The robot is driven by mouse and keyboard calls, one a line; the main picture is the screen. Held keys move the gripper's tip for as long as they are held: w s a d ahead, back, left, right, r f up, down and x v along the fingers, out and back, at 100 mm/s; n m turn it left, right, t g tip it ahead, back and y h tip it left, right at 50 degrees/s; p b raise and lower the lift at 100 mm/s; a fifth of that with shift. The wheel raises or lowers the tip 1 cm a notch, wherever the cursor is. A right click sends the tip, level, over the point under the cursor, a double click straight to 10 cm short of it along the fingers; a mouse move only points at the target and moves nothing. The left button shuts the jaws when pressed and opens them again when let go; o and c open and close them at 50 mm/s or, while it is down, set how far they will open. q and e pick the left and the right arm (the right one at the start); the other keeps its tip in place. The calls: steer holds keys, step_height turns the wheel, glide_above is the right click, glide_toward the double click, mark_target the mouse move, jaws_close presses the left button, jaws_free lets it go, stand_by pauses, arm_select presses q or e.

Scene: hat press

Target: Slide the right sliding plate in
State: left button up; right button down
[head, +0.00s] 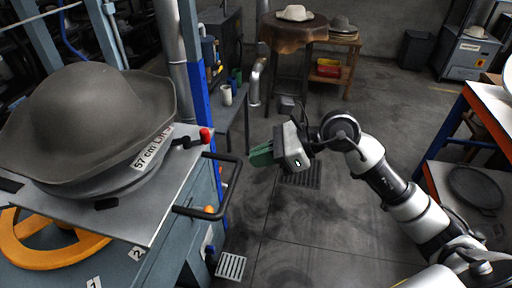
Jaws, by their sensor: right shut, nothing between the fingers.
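The sliding plate (141,222) is a flat grey metal plate at the left, on top of the blue-grey press. A large grey felt hat (85,115) sits on it over a mold with a "57 cm" label. A black handle (233,187) sticks out from the plate's right edge. My right gripper (261,155) has green fingertips and is shut and empty. It hangs in the air to the right of the handle and a little farther back, apart from it. My left gripper is not in view.
An orange wheel (45,245) is below the plate. A red knob (205,135) stands by the plate's far right corner. A round table (300,40) with hats stands at the back. A shelf with an orange edge (485,115) is at the right. The middle floor is clear.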

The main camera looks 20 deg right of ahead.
mark_target(192, 147)
steer(key=shift+w+a+f, duration=0.1)
steer(key=shift+w+a, duration=0.1)
steer(key=shift+a, duration=0.25)
steer(key=w+a, duration=0.2)
steer(key=a, duration=0.2)
steer(key=w+a+b, duration=0.1)
steer(key=w+a, duration=0.2)
steer(key=w+a+b, duration=0.1)
steer(key=w+a, duration=0.2)
steer(key=a, duration=0.1)
steer(key=shift+a, duration=0.35)
steer(key=shift+s+d, duration=0.1)
steer(key=shift+s, duration=0.05)
